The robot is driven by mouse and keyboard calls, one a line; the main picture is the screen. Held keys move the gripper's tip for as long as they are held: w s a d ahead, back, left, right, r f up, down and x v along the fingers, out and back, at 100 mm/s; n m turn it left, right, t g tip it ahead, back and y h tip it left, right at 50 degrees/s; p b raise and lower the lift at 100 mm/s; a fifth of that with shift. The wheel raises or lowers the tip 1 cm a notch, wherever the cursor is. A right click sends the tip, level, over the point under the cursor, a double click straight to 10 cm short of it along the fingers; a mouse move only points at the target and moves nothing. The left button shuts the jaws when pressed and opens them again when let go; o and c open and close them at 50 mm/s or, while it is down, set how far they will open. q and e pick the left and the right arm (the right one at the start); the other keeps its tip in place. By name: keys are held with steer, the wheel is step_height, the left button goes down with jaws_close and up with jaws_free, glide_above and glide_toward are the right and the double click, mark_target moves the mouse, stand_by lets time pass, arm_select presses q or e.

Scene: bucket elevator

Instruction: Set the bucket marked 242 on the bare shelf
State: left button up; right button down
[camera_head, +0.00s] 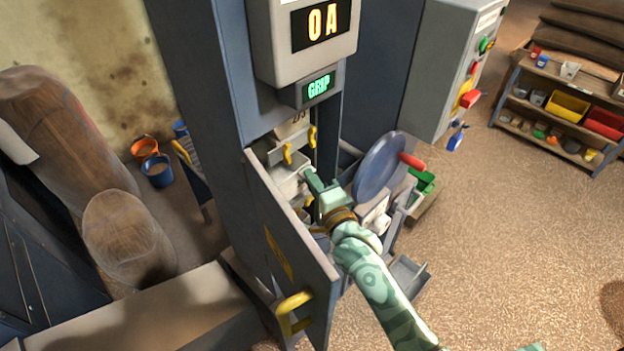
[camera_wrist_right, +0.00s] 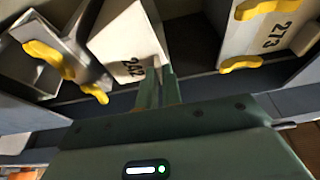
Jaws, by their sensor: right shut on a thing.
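The bucket marked 242 (camera_wrist_right: 125,42) is a pale bucket with dark digits. It shows in the right wrist view, tilted in the picture. My right gripper (camera_wrist_right: 160,88) is shut on its edge, beside the digits. In the head view my right gripper (camera_head: 311,180) reaches into the open elevator casing, at a pale bucket (camera_head: 287,188). The bucket's far side and inside are partly hidden there. I cannot make out a bare shelf for sure. My left gripper is not in view.
A bucket marked 273 (camera_wrist_right: 270,35) with yellow lips is to the right in the wrist view. The elevator door (camera_head: 285,240) with a yellow handle (camera_head: 292,312) stands open. A round blue-grey disc (camera_head: 380,168) is close right.

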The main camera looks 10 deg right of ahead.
steer(key=shift+p, duration=0.3)
stand_by(0.5)
steer(key=shift+f+b, duration=0.4)
steer(key=shift+f, duration=0.3)
stand_by(0.4)
steer(key=c, duration=1.5)
jaws_free()
